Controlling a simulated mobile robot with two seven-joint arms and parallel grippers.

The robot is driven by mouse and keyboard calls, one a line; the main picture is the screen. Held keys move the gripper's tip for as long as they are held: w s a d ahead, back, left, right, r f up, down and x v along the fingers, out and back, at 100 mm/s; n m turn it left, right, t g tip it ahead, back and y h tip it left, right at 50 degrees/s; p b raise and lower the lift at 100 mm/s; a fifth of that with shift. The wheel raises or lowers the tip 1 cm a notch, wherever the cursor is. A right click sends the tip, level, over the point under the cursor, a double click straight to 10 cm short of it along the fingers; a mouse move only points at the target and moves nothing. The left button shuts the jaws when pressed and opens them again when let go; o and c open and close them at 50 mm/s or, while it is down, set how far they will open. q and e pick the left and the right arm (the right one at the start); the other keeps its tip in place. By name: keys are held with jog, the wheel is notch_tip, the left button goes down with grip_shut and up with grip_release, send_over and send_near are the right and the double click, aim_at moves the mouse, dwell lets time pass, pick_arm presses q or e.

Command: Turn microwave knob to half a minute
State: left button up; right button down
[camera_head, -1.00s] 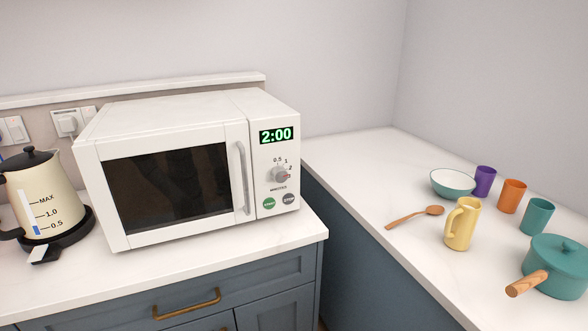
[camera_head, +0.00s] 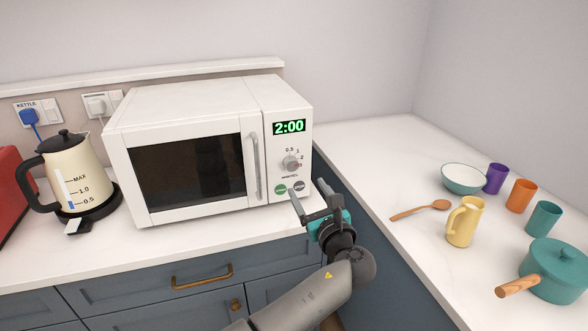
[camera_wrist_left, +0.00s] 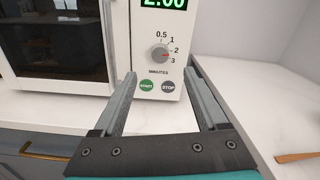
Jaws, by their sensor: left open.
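The white microwave (camera_head: 190,105) stands on the left counter with its door shut. Its display (camera_head: 289,127) reads 2:00. My left gripper (camera_head: 308,188) is open and empty, below and in front of the control panel. In the left wrist view its fingers (camera_wrist_left: 160,76) are spread on either side below the knob, apart from it. My right gripper is not in view.
Green start (camera_head: 281,190) and grey stop (camera_head: 299,187) buttons lie under the knob. The door handle (camera_head: 255,165) stands out to its left. A cream kettle (camera_head: 78,175) stands further left. The right counter holds a yellow jug (camera_head: 464,222), bowl, cups, spoon and teal pot (camera_head: 558,268).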

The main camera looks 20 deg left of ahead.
aim_at(292, 165)
pick_arm(q)
jog(key=b+x, duration=0.2)
jog(key=x, duration=0.9)
jog(key=shift+s+b, duration=0.1)
jog(key=shift+b, duration=0.25)
jog(key=shift+f, duration=0.1)
grip_shut()
